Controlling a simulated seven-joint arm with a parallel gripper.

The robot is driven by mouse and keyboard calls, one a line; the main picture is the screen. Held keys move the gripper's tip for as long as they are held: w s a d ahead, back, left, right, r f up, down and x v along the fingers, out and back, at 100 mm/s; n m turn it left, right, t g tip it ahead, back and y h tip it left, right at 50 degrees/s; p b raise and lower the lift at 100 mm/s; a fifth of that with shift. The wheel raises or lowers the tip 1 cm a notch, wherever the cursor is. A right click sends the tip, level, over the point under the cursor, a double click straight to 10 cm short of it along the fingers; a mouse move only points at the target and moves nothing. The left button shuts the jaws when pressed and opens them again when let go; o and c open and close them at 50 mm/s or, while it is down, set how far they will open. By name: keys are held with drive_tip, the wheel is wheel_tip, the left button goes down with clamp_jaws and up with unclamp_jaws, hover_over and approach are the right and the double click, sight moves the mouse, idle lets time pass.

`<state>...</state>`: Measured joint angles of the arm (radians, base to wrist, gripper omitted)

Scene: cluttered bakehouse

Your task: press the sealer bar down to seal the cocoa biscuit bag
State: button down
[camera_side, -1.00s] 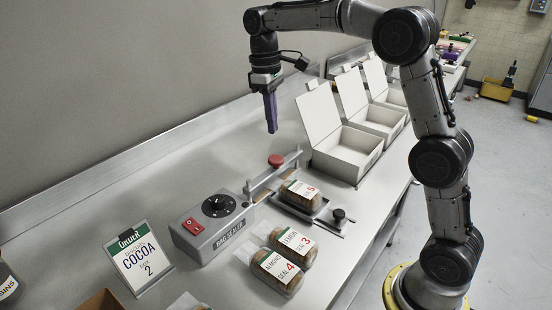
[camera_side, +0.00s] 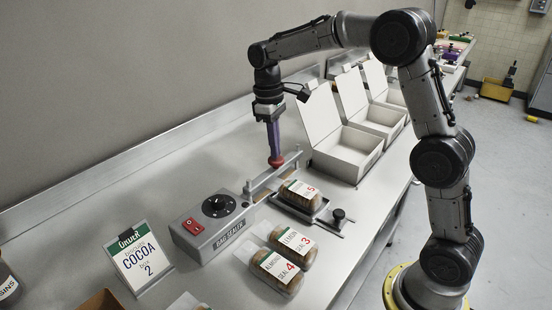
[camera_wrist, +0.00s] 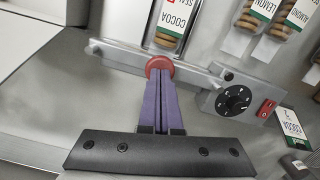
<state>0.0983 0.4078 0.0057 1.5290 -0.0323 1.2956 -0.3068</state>
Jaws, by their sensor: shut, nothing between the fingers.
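The bag sealer (camera_side: 226,226) is a grey box with a black dial and a red switch. Its metal sealer bar (camera_side: 262,182) runs toward the back right and carries a round red knob (camera_side: 277,161). The cocoa biscuit bag (camera_side: 300,197) lies on the sealer's plate in front of the bar. Its COCOA label shows in the wrist view (camera_wrist: 174,18). My gripper (camera_side: 274,152), with purple fingers, is shut and empty, pointing down with its tips at the knob. The wrist view also shows the fingertips (camera_wrist: 160,78) over the knob; exact contact is hard to tell.
Lemon (camera_side: 293,243) and almond (camera_side: 275,271) bags lie in front of the sealer. An order card (camera_side: 140,260) reading COCOA, 2 stands at left. Three open white boxes (camera_side: 345,152) line the bench behind at right.

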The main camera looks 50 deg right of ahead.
drive_tip(key=shift+f, duration=0.1)
wheel_tip(320, 180, down, 3)
drive_tip(key=shift+f, duration=0.15)
drive_tip(key=w, duration=0.2)
drive_tip(key=w+r, duration=0.1)
drive_tip(key=shift+a+r, duration=0.1)
drive_tip(key=shift+a, duration=0.2)
drive_tip(key=shift+r, duration=0.15)
wheel_tip(320, 180, up, 14)
drive_tip(key=w, duration=0.1)
drive_tip(key=shift+w+a+f, duration=0.15)
drive_tip(key=shift+a+f, duration=0.05)
drive_tip(key=shift+f, duration=0.05)
idle(0.5)
